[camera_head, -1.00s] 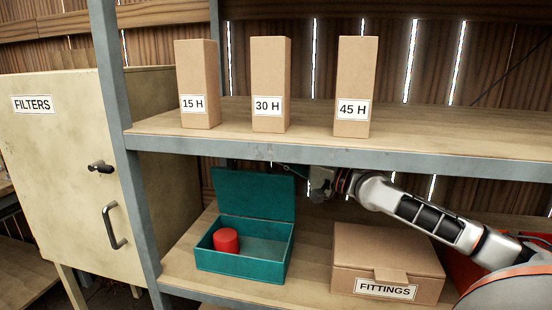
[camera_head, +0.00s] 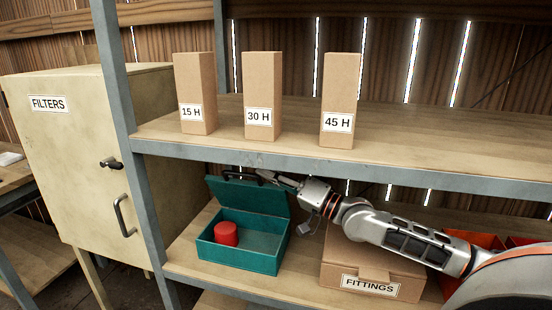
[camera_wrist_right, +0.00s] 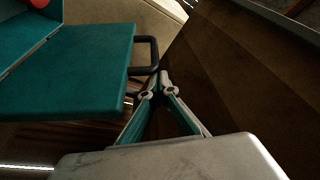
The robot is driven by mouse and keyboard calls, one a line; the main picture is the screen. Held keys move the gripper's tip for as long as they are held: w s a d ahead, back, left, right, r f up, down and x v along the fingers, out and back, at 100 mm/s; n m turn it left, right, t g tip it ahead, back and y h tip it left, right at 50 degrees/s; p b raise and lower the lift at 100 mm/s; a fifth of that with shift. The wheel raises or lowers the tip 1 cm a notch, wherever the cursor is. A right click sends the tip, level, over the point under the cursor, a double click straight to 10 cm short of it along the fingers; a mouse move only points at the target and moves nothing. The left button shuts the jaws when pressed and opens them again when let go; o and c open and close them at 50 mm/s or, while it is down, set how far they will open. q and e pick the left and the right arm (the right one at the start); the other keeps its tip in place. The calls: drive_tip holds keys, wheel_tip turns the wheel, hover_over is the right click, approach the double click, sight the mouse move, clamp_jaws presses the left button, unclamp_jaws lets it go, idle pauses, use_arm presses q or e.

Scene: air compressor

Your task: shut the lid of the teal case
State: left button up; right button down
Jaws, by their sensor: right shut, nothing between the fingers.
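The teal case (camera_head: 240,258) stands on the lower shelf, holding a red cylinder (camera_head: 226,233). Its lid (camera_head: 250,196) stands raised at the back, slanted; it also shows in the wrist view (camera_wrist_right: 70,75). A dark loop handle (camera_wrist_right: 152,52) sits at the lid's free edge in the wrist view. My right gripper (camera_head: 264,176) is shut and empty, coming from the right, close to the lid's upper edge under the upper shelf. In the wrist view its fingertips (camera_wrist_right: 158,78) are close beside the handle; I cannot tell whether they touch. My left gripper is not in view.
The FITTINGS box (camera_head: 370,284) stands right of the case, under my right arm. The upper shelf edge (camera_head: 340,168) runs just above my gripper and carries several tall boxes. A FILTERS cabinet (camera_head: 65,160) stands at left. Red bins (camera_head: 476,241) are at far right.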

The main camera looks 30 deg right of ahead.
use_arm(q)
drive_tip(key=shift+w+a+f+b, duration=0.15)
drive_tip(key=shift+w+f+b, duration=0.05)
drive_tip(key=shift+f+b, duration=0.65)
use_arm(e)
drive_tip(key=s+a+f+n+y, duration=0.2)
drive_tip(key=s+a+f+n, duration=0.2)
drive_tip(key=a+n, duration=0.1)
drive_tip(key=shift+f, duration=0.4)
drive_tip(key=shift+s, duration=0.1)
drive_tip(key=shift+n, duration=0.3)
drive_tip(key=r+p, duration=0.2)
drive_tip(key=r, duration=0.1)
drive_tip(key=w+d+r+p, duration=0.1)
drive_tip(key=p, duration=0.1)
drive_tip(key=shift+w+d+r, duration=0.1)
drive_tip(key=shift+r, duration=0.05)
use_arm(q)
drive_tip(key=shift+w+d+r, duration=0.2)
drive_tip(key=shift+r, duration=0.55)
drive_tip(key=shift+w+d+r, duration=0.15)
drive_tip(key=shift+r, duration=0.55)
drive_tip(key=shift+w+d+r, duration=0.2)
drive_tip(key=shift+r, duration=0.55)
use_arm(e)
drive_tip(key=v, duration=1)
drive_tip(key=shift+f, duration=0.2)
